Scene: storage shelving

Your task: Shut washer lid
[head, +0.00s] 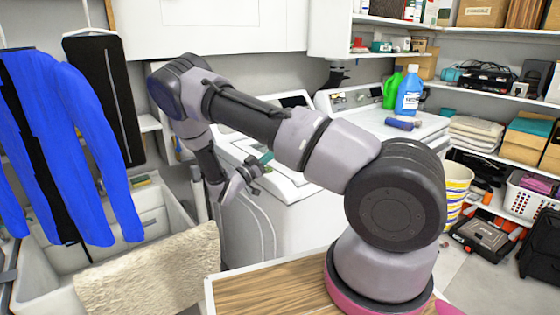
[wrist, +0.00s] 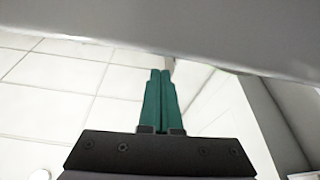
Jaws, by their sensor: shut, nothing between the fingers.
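A white top-loading machine (head: 285,222), which I take as the washer, stands behind my arm in the head view. Its pale top and lid area (head: 292,188) is partly covered by my arm, so I cannot tell how far the lid is open. My gripper (head: 266,158) is over the front left part of this top, its teal fingers small in the head view. In the wrist view my gripper (wrist: 160,75) is shut and empty, both fingers together. A broad pale grey surface (wrist: 200,30) crosses close in front of the fingertips; contact is unclear.
A second white machine (head: 437,124) stands to the right, with a blue bottle (head: 409,94) and a green jug (head: 392,90) on it. A blue garment (head: 75,130) hangs at left above a sink. A beige towel (head: 150,272) is in front. Shelves (head: 480,88) fill the right.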

